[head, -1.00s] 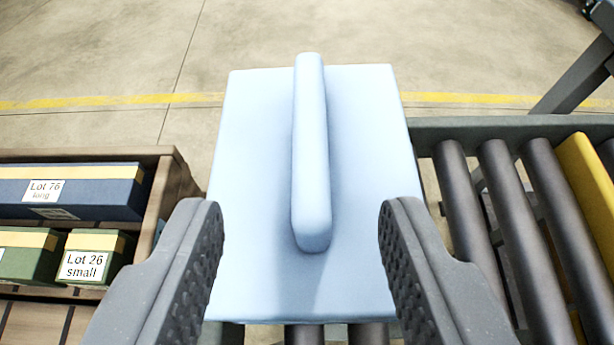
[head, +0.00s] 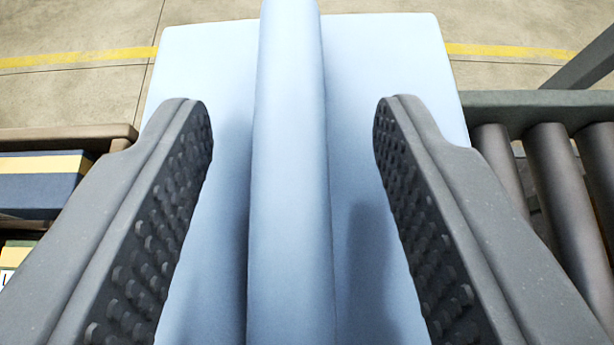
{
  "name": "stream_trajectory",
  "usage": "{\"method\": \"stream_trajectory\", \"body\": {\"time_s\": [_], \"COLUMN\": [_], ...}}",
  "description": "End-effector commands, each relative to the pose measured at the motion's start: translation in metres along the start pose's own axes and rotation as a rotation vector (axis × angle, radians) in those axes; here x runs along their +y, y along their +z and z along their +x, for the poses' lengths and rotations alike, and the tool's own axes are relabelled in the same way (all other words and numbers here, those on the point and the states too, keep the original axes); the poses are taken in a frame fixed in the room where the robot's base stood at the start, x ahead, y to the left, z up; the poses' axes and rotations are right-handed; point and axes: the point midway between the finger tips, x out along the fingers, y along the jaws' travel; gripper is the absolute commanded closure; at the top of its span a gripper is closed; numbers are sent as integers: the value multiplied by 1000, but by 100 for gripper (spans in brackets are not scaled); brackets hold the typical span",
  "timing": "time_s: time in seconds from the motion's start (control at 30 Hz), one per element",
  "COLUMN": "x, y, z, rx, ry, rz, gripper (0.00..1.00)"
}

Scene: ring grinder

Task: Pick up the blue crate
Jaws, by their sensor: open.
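The pale blue crate (head: 205,70) fills the middle of the head view. A long raised handle bar (head: 290,150) runs along its top, pointing away from me. My gripper (head: 291,105) is open, with one dark studded finger on each side of the bar. There is a gap between each finger and the bar, and nothing is held. The near end of the bar and the near edge of the crate are out of the picture.
A roller conveyor (head: 555,160) with a grey side rail lies to the right. A wooden shelf (head: 70,136) with a blue and yellow box (head: 38,190) stands at the left. Beyond the crate is open concrete floor with a yellow line (head: 500,50).

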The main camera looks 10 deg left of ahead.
Motion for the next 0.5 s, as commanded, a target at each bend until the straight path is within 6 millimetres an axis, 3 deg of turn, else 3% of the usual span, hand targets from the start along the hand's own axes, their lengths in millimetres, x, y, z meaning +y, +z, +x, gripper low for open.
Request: {"method": "stream_trajectory", "body": {"time_s": [0.3,0.43,0.5], "x": [0,0,0], "y": [-1,0,0], "z": [5,5,5], "rx": [1,1,1], "ry": [0,0,0], "rz": [-1,-1,-1], "gripper": [60,96,100]}}
